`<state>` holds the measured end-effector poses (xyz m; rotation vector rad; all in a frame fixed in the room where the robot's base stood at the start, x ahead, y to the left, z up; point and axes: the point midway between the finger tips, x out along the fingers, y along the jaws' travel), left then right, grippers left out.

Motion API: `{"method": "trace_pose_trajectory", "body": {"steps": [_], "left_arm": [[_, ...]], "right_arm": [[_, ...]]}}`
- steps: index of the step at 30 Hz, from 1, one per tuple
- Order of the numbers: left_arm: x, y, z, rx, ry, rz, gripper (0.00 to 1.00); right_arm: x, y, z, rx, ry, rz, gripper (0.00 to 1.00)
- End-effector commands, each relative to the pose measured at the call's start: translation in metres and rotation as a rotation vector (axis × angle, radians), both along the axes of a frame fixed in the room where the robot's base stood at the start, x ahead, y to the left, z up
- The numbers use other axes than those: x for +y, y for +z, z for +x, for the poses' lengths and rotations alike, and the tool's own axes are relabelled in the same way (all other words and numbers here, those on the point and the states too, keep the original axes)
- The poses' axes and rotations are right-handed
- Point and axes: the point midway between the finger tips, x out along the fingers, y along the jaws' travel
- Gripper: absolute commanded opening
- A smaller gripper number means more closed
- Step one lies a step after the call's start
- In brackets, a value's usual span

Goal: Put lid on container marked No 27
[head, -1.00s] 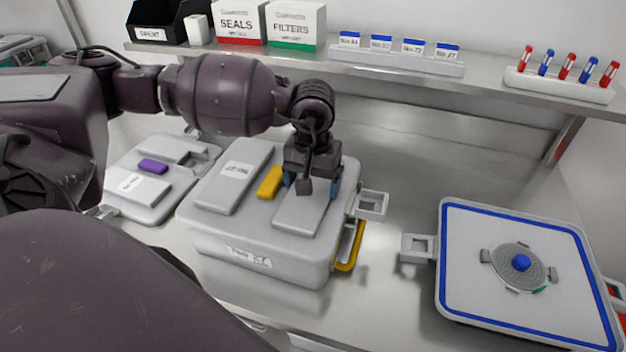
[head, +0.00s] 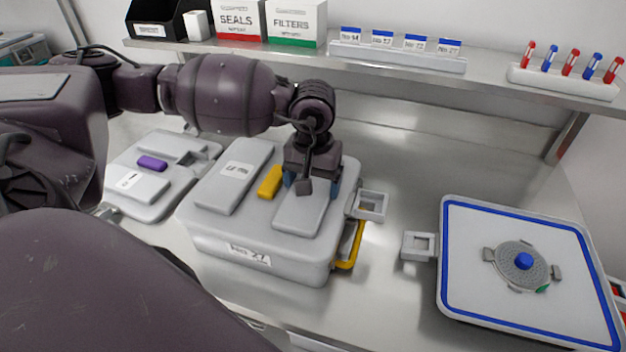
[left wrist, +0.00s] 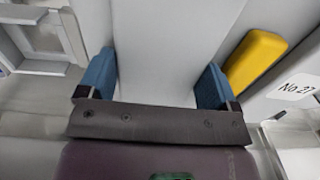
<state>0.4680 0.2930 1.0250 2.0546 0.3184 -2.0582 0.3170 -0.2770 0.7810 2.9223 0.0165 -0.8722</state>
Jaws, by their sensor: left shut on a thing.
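The grey container marked No 27 (head: 251,256) stands on the bench in the middle of the head view. Its light grey lid (head: 213,222) lies over its top, with raised grey blocks, a yellow piece (head: 269,181) and a label. My left gripper (head: 310,187) is shut on the lid's right-hand raised block (head: 298,212). In the left wrist view the blue fingertips (left wrist: 154,85) straddle that block, and the No 27 label (left wrist: 295,88) shows at the right. Whether the lid sits flush all round I cannot tell. My right gripper is not in view.
A second grey container top with a purple piece (head: 151,162) lies at the left. A yellow handle (head: 350,247) and grey bracket (head: 371,205) project from the container's right side. A shelf (head: 490,74) runs behind.

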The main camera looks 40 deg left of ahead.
Motion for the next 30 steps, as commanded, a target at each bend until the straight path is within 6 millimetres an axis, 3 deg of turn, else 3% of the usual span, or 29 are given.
{"method": "trace_pose_trajectory", "body": {"steps": [10,11,14,30], "left_arm": [[0.0002,0.0014,0.0005,-0.002,0.0,0.001,0.35],[0.0002,0.0014,0.0005,-0.002,0.0,0.001,0.86],[0.0001,0.0012,0.0004,-0.002,0.0,0.001,1.0],[0.0,0.006,0.0,-0.001,0.0,0.0,1.0]], "right_arm": [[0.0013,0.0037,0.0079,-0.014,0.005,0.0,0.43],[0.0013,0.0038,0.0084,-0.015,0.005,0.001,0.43],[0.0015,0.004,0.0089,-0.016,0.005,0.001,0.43],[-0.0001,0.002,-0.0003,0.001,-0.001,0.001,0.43]]}}
